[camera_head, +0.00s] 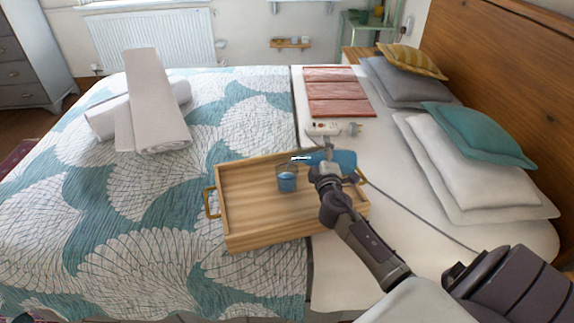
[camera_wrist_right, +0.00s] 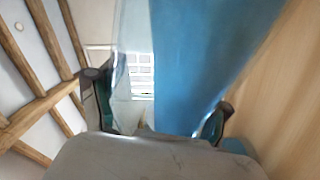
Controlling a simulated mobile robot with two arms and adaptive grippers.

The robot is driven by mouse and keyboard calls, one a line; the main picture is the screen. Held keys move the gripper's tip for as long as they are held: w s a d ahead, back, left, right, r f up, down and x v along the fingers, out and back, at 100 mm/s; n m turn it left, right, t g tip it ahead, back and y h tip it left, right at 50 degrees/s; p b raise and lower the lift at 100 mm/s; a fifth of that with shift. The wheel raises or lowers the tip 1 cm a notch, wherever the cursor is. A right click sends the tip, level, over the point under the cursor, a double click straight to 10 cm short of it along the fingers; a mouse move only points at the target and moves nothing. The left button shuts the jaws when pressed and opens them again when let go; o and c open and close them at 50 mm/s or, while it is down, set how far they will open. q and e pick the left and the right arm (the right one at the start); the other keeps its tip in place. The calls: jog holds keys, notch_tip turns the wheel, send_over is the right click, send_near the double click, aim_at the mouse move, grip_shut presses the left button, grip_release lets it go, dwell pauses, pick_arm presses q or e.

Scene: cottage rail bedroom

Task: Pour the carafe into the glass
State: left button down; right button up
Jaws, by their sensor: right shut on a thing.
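A carafe (camera_head: 342,157) with blue liquid is tipped nearly onto its side, its mouth pointing left at the rim of the glass. My right gripper (camera_head: 325,172) is shut on the carafe and partly hides it. In the right wrist view the carafe (camera_wrist_right: 195,65) fills the space between the fingers of my right gripper (camera_wrist_right: 155,108). The glass (camera_head: 287,180) stands upright on the wooden tray (camera_head: 245,215), below the carafe's mouth, and has blue liquid in it. A separate falling stream is too small to tell. My left gripper is not in view.
The tray lies on the bed, with a brass handle (camera_head: 211,202) at its left. A power strip (camera_head: 330,128) lies behind it, and its cable (camera_head: 420,215) runs right. Towels (camera_head: 155,105) lie at the left, pillows (camera_head: 465,165) at the right.

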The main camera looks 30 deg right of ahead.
jog(key=shift+w+a+r+n+p, duration=0.15)
jog(key=shift+r+n+p, duration=0.15)
jog(key=shift+r+p, duration=0.1)
dwell(1.7)
